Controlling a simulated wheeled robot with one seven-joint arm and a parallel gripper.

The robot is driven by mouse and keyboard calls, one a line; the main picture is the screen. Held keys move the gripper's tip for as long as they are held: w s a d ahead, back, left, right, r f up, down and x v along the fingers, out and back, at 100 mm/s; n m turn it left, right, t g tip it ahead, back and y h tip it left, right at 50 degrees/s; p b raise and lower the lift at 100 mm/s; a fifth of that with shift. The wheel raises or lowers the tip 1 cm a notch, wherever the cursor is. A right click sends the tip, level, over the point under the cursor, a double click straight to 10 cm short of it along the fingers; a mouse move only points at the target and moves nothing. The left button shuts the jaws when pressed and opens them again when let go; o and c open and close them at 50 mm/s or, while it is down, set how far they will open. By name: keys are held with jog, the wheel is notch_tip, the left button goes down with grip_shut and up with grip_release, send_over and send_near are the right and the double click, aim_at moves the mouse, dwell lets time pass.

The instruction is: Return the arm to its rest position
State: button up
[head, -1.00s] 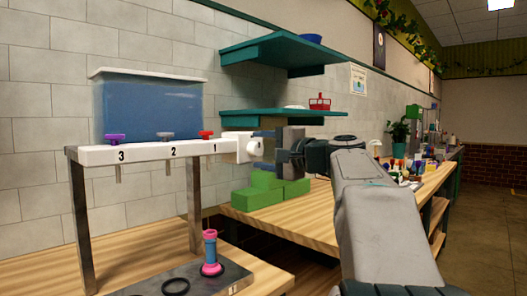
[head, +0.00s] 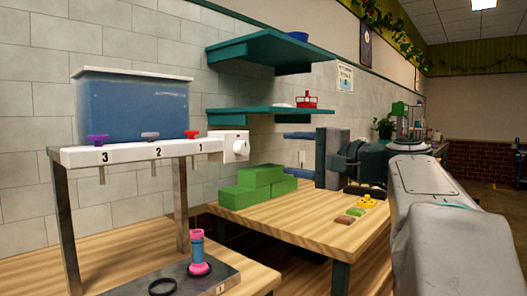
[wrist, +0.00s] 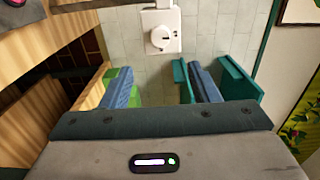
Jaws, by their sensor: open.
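My gripper (head: 297,154) is in the right half of the head view, held out over the wooden bench near the tiled wall. Its two blue fingers are spread well apart with nothing between them, and they also show in the wrist view (wrist: 161,86). My arm reaches in from the lower right. A white box with a round knob (head: 236,147) is to the left of the fingers, with a gap between. The knob box also shows at the top of the wrist view (wrist: 163,38).
Green blocks (head: 250,187) lie on the bench (head: 310,222) below and left of the gripper. Teal shelves (head: 265,113) are above. A blue tank (head: 133,107) stands on a numbered white tap rail (head: 120,153). A pink-and-blue cylinder (head: 198,252) stands below on a dark plate.

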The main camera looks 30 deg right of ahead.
jog(key=shift+s+d, duration=0.15)
jog(key=shift+s, duration=0.3)
jog(key=a+f+n+g+p, duration=0.4)
jog(key=a+f+g+p, duration=0.65)
jog(key=a, duration=0.45)
jog(key=s+a+f+n+g+h+p, duration=0.3)
jog(key=s+a+f+n+h+p, duration=0.2)
jog(key=s+f+n+p, duration=0.4)
jog(key=s+h+p, duration=0.1)
jog(key=s+p, duration=0.1)
jog(key=s, duration=0.1)
jog(key=shift+a+n+g, duration=0.3)
jog(key=shift+g, duration=0.05)
